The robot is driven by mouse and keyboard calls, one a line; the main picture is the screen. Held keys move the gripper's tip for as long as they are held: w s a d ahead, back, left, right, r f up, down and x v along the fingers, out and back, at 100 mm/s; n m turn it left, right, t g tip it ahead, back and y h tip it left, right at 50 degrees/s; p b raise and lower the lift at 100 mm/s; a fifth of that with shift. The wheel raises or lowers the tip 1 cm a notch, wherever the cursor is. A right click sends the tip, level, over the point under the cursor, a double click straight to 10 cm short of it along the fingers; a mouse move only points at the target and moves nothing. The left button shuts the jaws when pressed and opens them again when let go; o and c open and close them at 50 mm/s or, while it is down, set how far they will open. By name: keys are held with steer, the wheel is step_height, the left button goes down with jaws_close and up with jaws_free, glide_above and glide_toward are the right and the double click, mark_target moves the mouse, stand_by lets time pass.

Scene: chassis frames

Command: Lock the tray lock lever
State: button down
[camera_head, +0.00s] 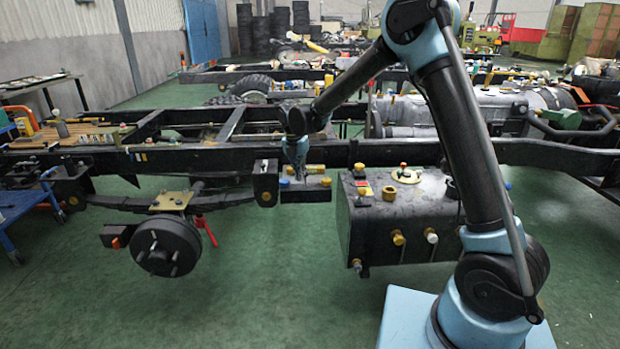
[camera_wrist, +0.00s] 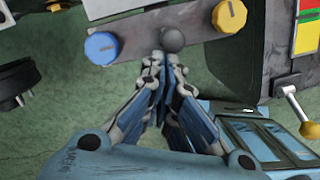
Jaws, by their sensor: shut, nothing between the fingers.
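In the wrist view, a grey-black tray-like bar (camera_wrist: 205,24) carries a blue knob (camera_wrist: 102,47), a yellow knob (camera_wrist: 229,16) and a dark round knob (camera_wrist: 173,39) between them. The dark knob may be the end of the lock lever; I cannot tell its position as a lock. My gripper (camera_wrist: 162,62) is shut and empty, its tips just beside the dark knob; whether they touch is unclear. In the head view, my gripper (camera_head: 299,176) points down over the dark bar (camera_head: 306,195) under the chassis rail, and the lever is too small to tell.
A dark tank (camera_head: 390,210) with yellow and white caps stands to the right. A hub (camera_head: 166,246) hangs at the left. In the wrist view, a yellow-knobbed rod (camera_wrist: 300,108) is at right. Green floor in front is clear.

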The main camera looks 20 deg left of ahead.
steer(key=shift+w+a+r, duration=0.2)
steer(key=shift+w+r, duration=0.1)
steer(key=shift+w, duration=0.45)
steer(key=shift+w+a, duration=0.2)
steer(key=shift+w, duration=0.3)
steer(key=shift+r, duration=0.2)
steer(key=shift+r, duration=0.65)
steer(key=shift+s, duration=0.1)
